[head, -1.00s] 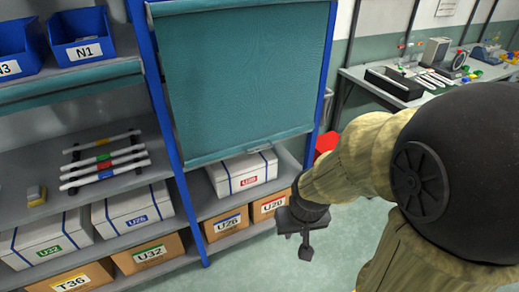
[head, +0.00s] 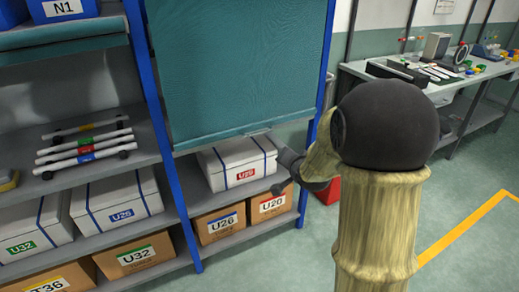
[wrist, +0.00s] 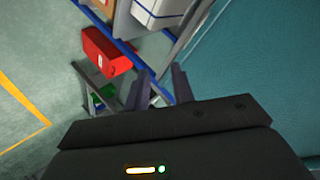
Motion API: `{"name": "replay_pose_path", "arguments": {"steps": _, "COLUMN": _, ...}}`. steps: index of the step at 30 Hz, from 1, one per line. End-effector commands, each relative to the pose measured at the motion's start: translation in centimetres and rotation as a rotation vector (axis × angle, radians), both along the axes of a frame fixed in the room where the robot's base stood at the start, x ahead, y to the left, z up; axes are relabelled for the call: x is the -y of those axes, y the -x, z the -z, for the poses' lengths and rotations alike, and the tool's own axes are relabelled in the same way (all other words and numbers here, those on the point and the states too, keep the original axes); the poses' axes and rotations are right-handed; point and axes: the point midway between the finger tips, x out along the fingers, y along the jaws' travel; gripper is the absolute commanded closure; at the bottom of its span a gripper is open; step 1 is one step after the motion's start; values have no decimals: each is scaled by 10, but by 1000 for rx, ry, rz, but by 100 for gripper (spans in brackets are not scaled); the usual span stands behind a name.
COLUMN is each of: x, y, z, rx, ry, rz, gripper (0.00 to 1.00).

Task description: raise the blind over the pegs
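The blind (head: 235,70) is a teal sheet hanging down over the upper part of the right shelf bay. Its bottom bar has a small grey tab (head: 258,132) and hangs just above a white box. The pegs are not visible; whatever is behind the blind is hidden. My gripper (head: 281,187) is in front of the right edge of that bay, below and to the right of the tab. In the wrist view its two fingers (wrist: 160,88) stand apart with nothing between them. The blind fills the right side of the wrist view (wrist: 265,75).
White box U20 (head: 238,162) and cardboard boxes (head: 219,226) sit below the blind. Blue uprights (head: 172,160) border the bay. A red bin (head: 327,188) stands on the floor by the shelf, and a workbench (head: 450,88) is at the right. The floor at the right is clear.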

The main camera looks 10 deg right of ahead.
Motion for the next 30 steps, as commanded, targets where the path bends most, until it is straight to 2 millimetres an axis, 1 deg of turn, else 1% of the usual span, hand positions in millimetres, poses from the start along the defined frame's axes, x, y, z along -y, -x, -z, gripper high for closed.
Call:
{"name": "replay_pose_path", "arguments": {"steps": 1, "x": 3, "y": -14, "z": 23, "rx": 51, "ry": -46, "rz": 17, "gripper": 76}}
{"name": "replay_pose_path", "arguments": {"steps": 6, "x": 7, "y": -54, "z": 45, "rx": 230, "ry": -244, "rz": 44, "gripper": 76}}
{"name": "replay_pose_path", "arguments": {"steps": 9, "x": 8, "y": -73, "z": 58, "rx": 324, "ry": -372, "rz": 39, "gripper": 76}}
{"name": "replay_pose_path", "arguments": {"steps": 15, "x": 10, "y": -101, "z": 86, "rx": 477, "ry": -643, "rz": -18, "gripper": 76}}
{"name": "replay_pose_path", "arguments": {"steps": 18, "x": 10, "y": -108, "z": 98, "rx": 526, "ry": -774, "rz": -63, "gripper": 76}}
{"name": "replay_pose_path", "arguments": {"steps": 21, "x": 9, "y": -112, "z": 103, "rx": 554, "ry": -874, "rz": -104, "gripper": 76}}
{"name": "replay_pose_path", "arguments": {"steps": 25, "x": 8, "y": -113, "z": 103, "rx": 566, "ry": -934, "rz": -133, "gripper": 76}}
{"name": "replay_pose_path", "arguments": {"steps": 30, "x": 8, "y": -113, "z": 101, "rx": 567, "ry": -939, "rz": -134, "gripper": 76}}
